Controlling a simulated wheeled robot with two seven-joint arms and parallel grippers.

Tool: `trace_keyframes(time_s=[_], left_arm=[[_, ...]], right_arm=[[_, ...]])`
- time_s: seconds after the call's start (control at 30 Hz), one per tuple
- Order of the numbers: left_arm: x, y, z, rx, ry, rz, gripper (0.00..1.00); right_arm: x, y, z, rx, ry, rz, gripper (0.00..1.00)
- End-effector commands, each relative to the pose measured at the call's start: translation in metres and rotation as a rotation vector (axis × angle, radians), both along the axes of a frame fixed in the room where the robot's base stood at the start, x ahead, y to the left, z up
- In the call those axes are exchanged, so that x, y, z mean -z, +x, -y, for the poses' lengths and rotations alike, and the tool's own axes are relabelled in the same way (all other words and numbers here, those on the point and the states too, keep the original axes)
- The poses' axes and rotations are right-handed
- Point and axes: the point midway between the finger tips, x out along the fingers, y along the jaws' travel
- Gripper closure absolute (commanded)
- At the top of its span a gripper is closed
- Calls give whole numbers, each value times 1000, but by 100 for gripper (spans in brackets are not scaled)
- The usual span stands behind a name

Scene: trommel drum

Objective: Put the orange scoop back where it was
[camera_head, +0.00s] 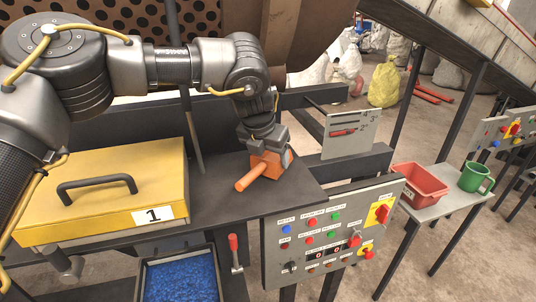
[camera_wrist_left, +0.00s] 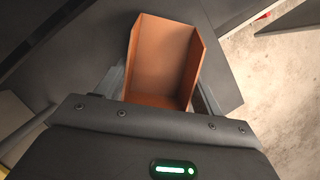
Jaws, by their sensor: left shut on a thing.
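The orange scoop (camera_head: 266,170) is at the right end of the dark shelf (camera_head: 222,200), its handle pointing left and toward the front. My left gripper (camera_head: 262,146) comes down from above and is shut on the scoop. In the left wrist view the scoop (camera_wrist_left: 160,62) sits between the fingers of my left gripper (camera_wrist_left: 163,92), its open hollow showing and empty. Whether the scoop touches the shelf or hangs just above it, I cannot tell. My right gripper is not in view.
A yellow lid (camera_head: 95,185) marked 1 lies on the left. A control panel (camera_head: 330,235) stands in front of the shelf's right end. A tray of blue granules (camera_head: 181,280) sits below. A red bin (camera_head: 418,184) and green mug (camera_head: 476,178) stand on a side table.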

Motion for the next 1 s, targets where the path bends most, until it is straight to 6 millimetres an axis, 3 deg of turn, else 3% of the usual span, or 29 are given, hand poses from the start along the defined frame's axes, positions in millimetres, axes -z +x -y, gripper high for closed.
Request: trace_keyframes(time_s=[0.4, 0.43, 0.6, 1.0], left_arm=[[11, 0, 0, 0, -1, 0, 58], [11, 0, 0, 0, -1, 0, 31], [10, 0, 0, 0, 0, 1, 10], [2, -2, -1, -1, -2, 3, 10]], right_arm=[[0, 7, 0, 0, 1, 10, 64], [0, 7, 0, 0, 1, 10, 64], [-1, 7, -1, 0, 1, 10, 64], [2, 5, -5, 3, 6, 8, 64]])
